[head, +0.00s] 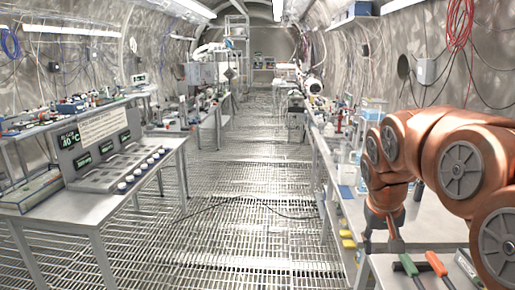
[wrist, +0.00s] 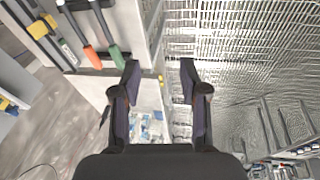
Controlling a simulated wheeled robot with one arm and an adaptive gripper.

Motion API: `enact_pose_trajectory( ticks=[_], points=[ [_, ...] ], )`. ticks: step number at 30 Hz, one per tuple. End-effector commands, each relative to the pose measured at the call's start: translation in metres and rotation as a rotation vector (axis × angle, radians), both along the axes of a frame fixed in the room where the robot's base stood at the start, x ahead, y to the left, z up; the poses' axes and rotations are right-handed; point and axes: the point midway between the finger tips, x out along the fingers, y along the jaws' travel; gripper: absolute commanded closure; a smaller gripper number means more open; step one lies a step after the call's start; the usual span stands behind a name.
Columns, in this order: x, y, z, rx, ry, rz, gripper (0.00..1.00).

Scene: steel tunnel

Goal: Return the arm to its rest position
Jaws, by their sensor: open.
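My gripper (wrist: 160,82) is open and empty in the wrist view, its two dark fingers spread apart. It points down past the edge of a bench, with grating floor to the right. In the head view my copper-coloured arm is bent on the right side, over the right bench (head: 349,208), and my gripper (head: 383,240) hangs low at its end near the bench's front edge. The fingertips are small and partly unclear there.
An orange-handled tool (head: 436,263) and a green-handled tool (head: 410,266) lie near my gripper; both also show in the wrist view. A table with a display panel (head: 98,140) stands at left. The grating aisle (head: 240,190) is clear except for a thin dark cable.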

Motion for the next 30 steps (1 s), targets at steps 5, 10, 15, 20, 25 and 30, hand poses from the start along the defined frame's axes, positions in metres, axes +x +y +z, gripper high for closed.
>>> enact_pose_trajectory(
  ticks=[5, 10, 15, 20, 25, 30],
  points=[
    [-0.062, 0.028, -0.019, 0.04, 0.074, 0.048, 0.56],
    [-0.123, 0.05, -0.041, 0.081, 0.151, 0.083, 0.56],
    [-0.184, 0.069, -0.064, 0.121, 0.222, 0.105, 0.56],
    [-0.239, 0.083, -0.085, 0.158, 0.285, 0.117, 0.56],
    [-0.276, 0.091, -0.1, 0.187, 0.328, 0.121, 0.56],
    [-0.289, 0.094, -0.105, 0.198, 0.341, 0.122, 0.56]
  ],
)
